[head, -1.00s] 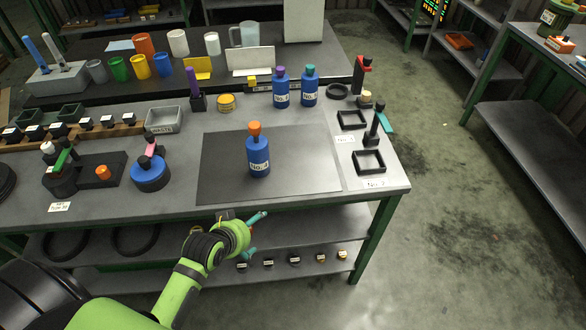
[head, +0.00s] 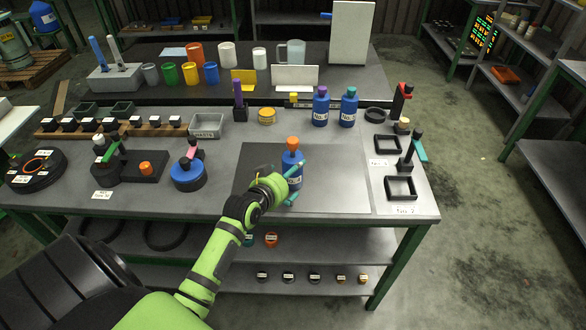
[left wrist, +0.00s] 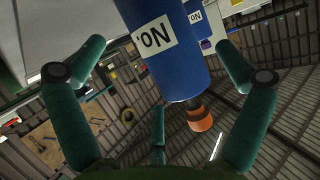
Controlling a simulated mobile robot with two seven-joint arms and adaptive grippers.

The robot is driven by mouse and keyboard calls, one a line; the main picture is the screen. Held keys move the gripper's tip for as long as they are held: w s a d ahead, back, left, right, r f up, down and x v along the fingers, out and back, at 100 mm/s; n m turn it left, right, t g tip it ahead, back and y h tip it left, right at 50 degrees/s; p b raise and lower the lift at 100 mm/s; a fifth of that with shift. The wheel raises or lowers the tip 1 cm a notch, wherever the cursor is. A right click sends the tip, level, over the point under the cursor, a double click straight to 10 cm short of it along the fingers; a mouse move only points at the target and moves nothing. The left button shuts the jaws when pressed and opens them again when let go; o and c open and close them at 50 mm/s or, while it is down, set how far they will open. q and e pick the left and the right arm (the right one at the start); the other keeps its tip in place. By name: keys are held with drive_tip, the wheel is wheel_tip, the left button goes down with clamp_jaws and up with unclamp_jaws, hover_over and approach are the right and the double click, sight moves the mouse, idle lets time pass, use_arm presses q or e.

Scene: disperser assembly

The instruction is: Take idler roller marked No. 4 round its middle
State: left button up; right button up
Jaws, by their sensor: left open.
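The thing with the No. label is a blue bottle-shaped piece (head: 293,172) with an orange cap, upright on the dark mat (head: 338,190) in the head view. My left gripper (head: 290,183) is at its near left side, with its teal fingers open on either side of its body. In the left wrist view the blue piece (left wrist: 165,55) lies between the spread fingers (left wrist: 160,68), with gaps on both sides. Its label reads "No." there, and the number is cut off. My right gripper is not in view.
Two more blue bottles, one with a purple cap (head: 320,107) and one with a teal cap (head: 348,107), stand behind. Square black frames (head: 400,188) and a dark upright tool (head: 408,150) are at the right. A blue round base (head: 188,175) stands left of the mat.

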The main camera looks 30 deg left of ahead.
use_arm(q)
drive_tip(key=shift+x, duration=1.25)
drive_tip(key=shift+d, duration=0.1)
drive_tip(key=shift+c, duration=0.4)
drive_tip(key=shift+s, duration=0.1)
drive_tip(key=c, duration=1.2)
drive_tip(key=shift+r, duration=0.1)
drive_tip(key=shift+c, duration=0.5)
drive_tip(key=shift+r, duration=0.1)
